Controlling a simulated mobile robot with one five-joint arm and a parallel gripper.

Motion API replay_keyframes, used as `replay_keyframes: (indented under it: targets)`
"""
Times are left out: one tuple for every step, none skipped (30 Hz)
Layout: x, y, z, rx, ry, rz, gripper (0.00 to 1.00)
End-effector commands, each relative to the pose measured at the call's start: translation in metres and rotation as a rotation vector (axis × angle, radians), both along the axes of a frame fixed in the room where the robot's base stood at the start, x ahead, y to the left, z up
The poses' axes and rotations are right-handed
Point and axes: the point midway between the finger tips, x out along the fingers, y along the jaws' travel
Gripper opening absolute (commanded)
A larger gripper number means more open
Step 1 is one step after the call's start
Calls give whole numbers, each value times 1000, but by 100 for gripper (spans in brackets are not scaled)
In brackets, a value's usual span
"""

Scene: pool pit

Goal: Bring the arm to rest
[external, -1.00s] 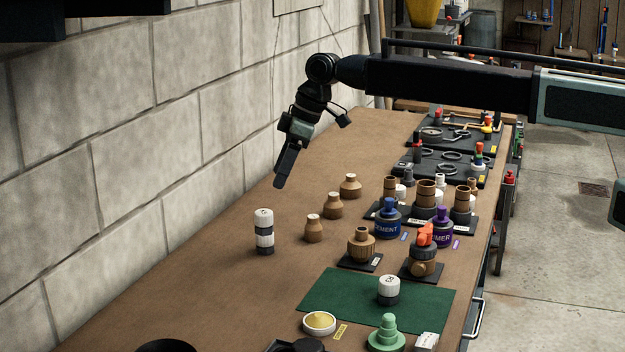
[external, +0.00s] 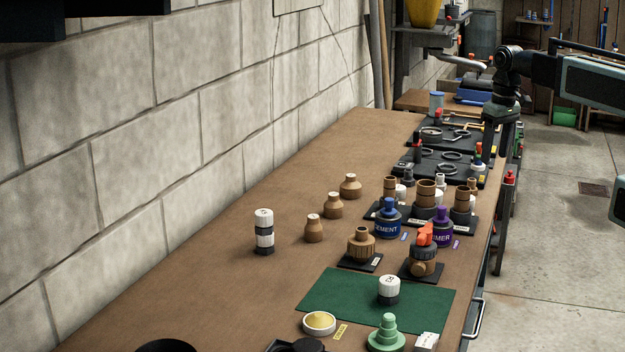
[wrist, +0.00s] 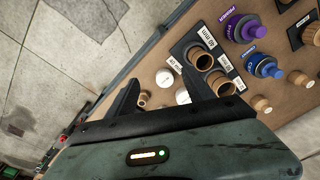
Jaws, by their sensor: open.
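My gripper (external: 490,143) hangs pointing down at the far right edge of the workbench (external: 200,285) in the external view. It is above the bench's edge, near the black tool trays. In the wrist view, its two dark fingers (wrist: 160,80) stand apart with nothing held between them. Beyond them lie the bench edge and brown fittings (wrist: 222,84). My arm reaches in from the right in the external view. The fingertips are small and dark there, and hard to make out.
Black trays of tools (external: 440,165) lie close to my gripper. A blue cement jar (external: 388,220), a purple primer jar (external: 442,228) and a green mat (external: 345,300) are nearer. A stone wall (external: 130,130) bounds the left. Open concrete floor (external: 565,240) lies right.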

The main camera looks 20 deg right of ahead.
Motion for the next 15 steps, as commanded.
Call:
replay_keyframes:
  targets:
    - [-28, -34, 0, -11, 20, -75, 60]
    - [-37, -49, 0, -16, 30, -114, 60]
    - [-48, -65, -1, -22, 44, -155, 60]
    - [-54, -74, -1, -27, 50, -181, 60]
    - [-59, -81, -1, -30, 56, -200, 60]
    - [-63, -86, -1, -33, 62, -217, 60]
    - [-65, -89, -1, -34, 65, -225, 60]
    - [-66, -91, -1, -35, 66, -230, 60]
    - [-65, -91, -1, -35, 67, -232, 60]
    - [-65, -91, -1, -35, 67, -232, 60]
    - [-64, -91, -1, -35, 67, -231, 60]
    - [-64, -90, -1, -35, 66, -230, 60]
    - [-64, -90, -1, -35, 66, -229, 60]
    - [-64, -90, -1, -35, 66, -229, 60]
    - [-63, -90, -2, -35, 66, -228, 60]
